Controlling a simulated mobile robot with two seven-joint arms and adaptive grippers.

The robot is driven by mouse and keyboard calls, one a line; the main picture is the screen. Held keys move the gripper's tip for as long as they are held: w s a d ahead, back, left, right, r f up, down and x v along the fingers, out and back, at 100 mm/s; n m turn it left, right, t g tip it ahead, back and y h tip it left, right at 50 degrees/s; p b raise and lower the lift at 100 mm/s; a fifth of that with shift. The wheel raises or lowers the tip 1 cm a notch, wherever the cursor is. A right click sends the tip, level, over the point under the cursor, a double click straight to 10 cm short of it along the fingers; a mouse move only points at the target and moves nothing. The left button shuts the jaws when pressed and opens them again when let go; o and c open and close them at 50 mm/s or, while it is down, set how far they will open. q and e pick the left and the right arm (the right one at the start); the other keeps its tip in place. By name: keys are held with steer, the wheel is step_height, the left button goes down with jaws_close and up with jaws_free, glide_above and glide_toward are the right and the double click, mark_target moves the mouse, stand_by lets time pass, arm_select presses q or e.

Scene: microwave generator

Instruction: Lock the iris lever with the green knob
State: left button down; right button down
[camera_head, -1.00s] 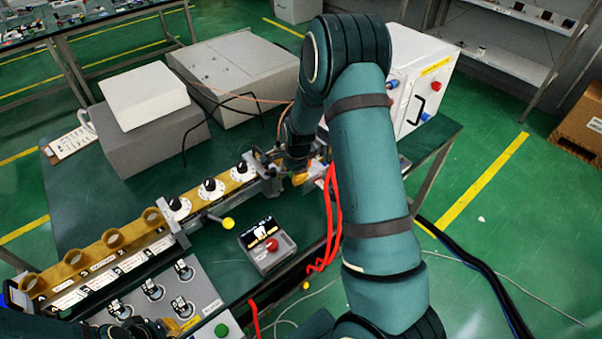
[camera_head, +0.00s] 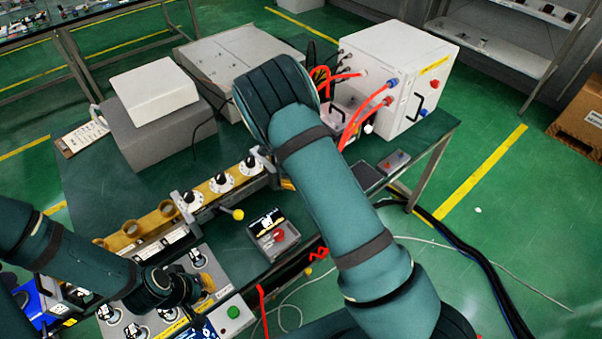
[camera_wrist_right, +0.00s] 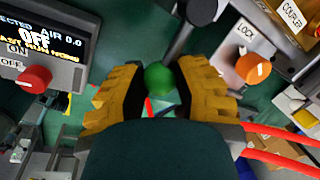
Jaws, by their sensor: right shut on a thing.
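The round green knob (camera_wrist_right: 160,78) is between the yellow fingers of my right gripper (camera_wrist_right: 160,72) in the right wrist view. The gripper is shut on it. Its stem and the lever body are mostly hidden behind the fingers and wrist. An orange knob beside a LOCK label (camera_wrist_right: 247,32) is just right of the fingers. In the head view my right arm hides its own gripper and the green knob. My left gripper (camera_head: 204,290) is low over the panel with several dials; its fingers are too small and dark to read.
A small box with a display and a red button (camera_head: 273,236) stands in front of the waveguide row. A lever with a yellow ball (camera_head: 237,214) sticks out left of it. Red hoses run from the white cabinet (camera_head: 400,75). Grey boxes stand at the back.

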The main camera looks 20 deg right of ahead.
steer(key=shift+s+a+m, duration=0.1)
steer(key=shift+a+m, duration=0.15)
steer(key=shift+m, duration=0.15)
steer(key=c, duration=0.6)
jaws_free()
steer(key=shift+c, duration=0.2)
step_height(320, 180, up, 12)
steer(key=s+a, duration=0.1)
steer(key=shift+s+a+f, duration=0.15)
steer(key=shift+s+a, duration=0.1)
steer(key=shift+s, duration=0.1)
